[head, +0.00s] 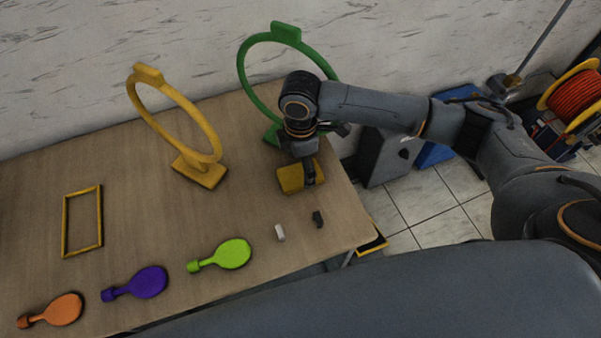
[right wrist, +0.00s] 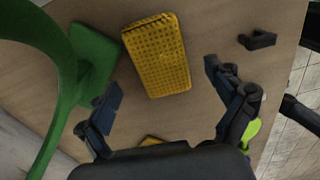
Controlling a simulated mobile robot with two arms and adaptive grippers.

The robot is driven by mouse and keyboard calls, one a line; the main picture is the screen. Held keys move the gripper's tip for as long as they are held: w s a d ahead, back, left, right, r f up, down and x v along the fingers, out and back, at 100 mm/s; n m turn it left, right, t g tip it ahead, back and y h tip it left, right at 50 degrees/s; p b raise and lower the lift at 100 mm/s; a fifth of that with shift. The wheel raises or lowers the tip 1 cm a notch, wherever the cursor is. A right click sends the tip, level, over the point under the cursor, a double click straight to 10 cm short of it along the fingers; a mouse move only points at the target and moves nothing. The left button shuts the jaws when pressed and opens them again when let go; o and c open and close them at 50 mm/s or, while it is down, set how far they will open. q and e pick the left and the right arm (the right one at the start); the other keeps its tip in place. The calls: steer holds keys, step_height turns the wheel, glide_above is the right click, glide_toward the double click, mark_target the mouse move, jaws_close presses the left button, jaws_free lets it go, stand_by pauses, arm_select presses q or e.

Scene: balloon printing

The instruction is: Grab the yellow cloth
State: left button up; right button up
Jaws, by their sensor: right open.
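The yellow cloth (head: 291,178) is a folded, textured block lying on the table near its right end, in front of the green ring. It also shows in the right wrist view (right wrist: 157,55), where it lies ahead of the fingertips and between their lines. My right gripper (head: 312,178) is above the cloth in the head view and partly covers it. In the right wrist view the right gripper (right wrist: 160,90) has its fingers wide apart with nothing between them. My left gripper is not in view.
A green ring stand (head: 243,68) is close behind my right arm. A yellow ring stand (head: 200,172) stands to the left. A white block (head: 280,232) and a dark block (head: 318,219) lie in front.

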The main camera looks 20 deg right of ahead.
mark_target(301, 175)
steer(key=shift+f, duration=1.4)
steer(key=c, duration=1.1)
steer(key=shift+c, duration=0.2)
steer(key=shift+r, duration=0.1)
